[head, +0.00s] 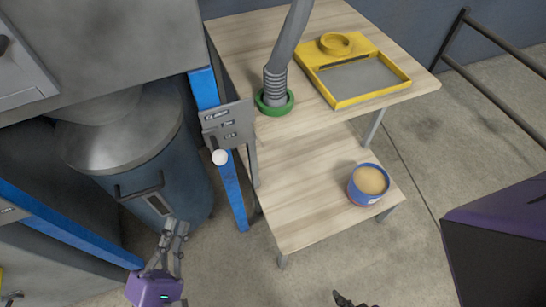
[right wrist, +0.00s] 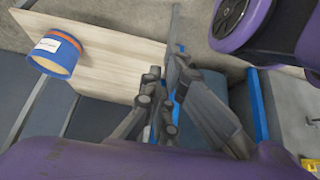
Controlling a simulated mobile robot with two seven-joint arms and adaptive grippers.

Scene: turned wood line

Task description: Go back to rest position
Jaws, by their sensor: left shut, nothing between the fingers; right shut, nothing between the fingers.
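My left gripper (head: 176,226) is low at the left in the head view, in front of the blue drum. Its fingers are together and hold nothing. My right gripper (head: 345,299) shows only as dark tips at the bottom edge of the head view. The right wrist view shows its fingers (right wrist: 163,72) close together with nothing between them. Both grippers are apart from the wooden two-level table (head: 300,190).
A blue tin with tan content (head: 369,184) stands on the lower shelf; it also shows in the right wrist view (right wrist: 55,53). A yellow tray (head: 352,100) and a hose in a green ring (head: 274,108) are on top. A blue drum (head: 130,150) stands left. Floor is clear in front.

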